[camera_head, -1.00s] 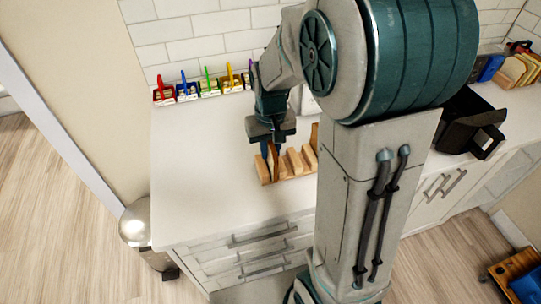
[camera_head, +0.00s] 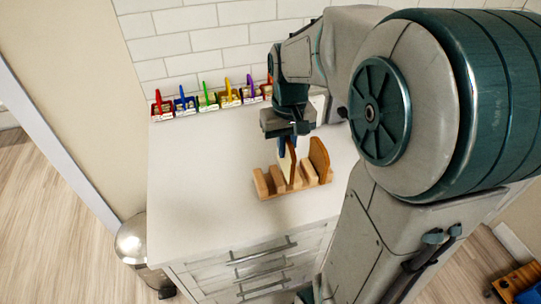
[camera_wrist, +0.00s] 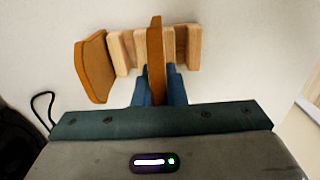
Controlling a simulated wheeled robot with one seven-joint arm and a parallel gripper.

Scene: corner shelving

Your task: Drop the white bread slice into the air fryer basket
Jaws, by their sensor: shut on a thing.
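My gripper (camera_head: 288,146) points down over the wooden rack and is shut on a bread slice (camera_head: 285,166). The slice stands upright, with a pale face and brown crust. In the wrist view the slice (camera_wrist: 155,50) shows edge-on between my blue fingers (camera_wrist: 158,92). Its lower edge is among the rack's slats; I cannot tell whether it touches the rack. The air fryer basket is not clearly visible now; my arm covers the right side of the head view. A black shape (camera_wrist: 14,135) at the wrist view's left edge cannot be identified for certain.
The wooden rack (camera_head: 262,185) stands on the white counter (camera_head: 200,200). A second brown-crusted slice (camera_head: 319,157) leans at its right end and also shows in the wrist view (camera_wrist: 94,66). Small coloured bins (camera_head: 208,101) line the tiled wall. The counter's left part is clear.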

